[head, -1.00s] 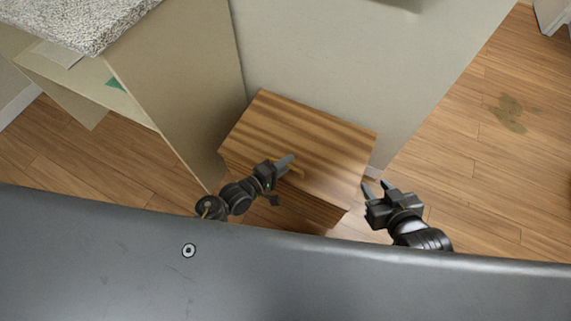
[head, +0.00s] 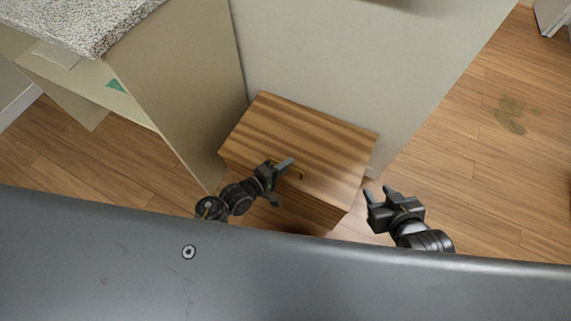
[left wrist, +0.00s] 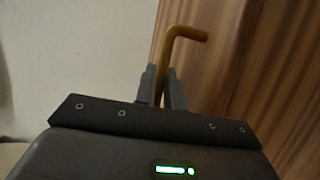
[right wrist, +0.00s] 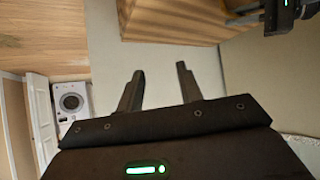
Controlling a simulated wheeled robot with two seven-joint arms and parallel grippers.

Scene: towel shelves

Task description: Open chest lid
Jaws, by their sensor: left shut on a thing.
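The wooden chest (head: 315,140), with striped brown grain, stands on the floor against the pale wall in the head view. Its top looks down, with no clear gap at the front. My left gripper (head: 286,166) is at the chest's front edge, shut on the bent yellow handle (left wrist: 185,36). In the left wrist view the handle's stem is between the fingers (left wrist: 162,88) and its hooked end sticks out beyond them. My right gripper (head: 375,196) is open and empty, right of the chest and apart from it. Its spread fingers show in the right wrist view (right wrist: 160,85).
A cabinet panel (head: 175,95) with a speckled granite top (head: 75,20) stands close on the chest's left. A pale wall (head: 340,60) is behind. A white washing machine (right wrist: 71,101) is far off.

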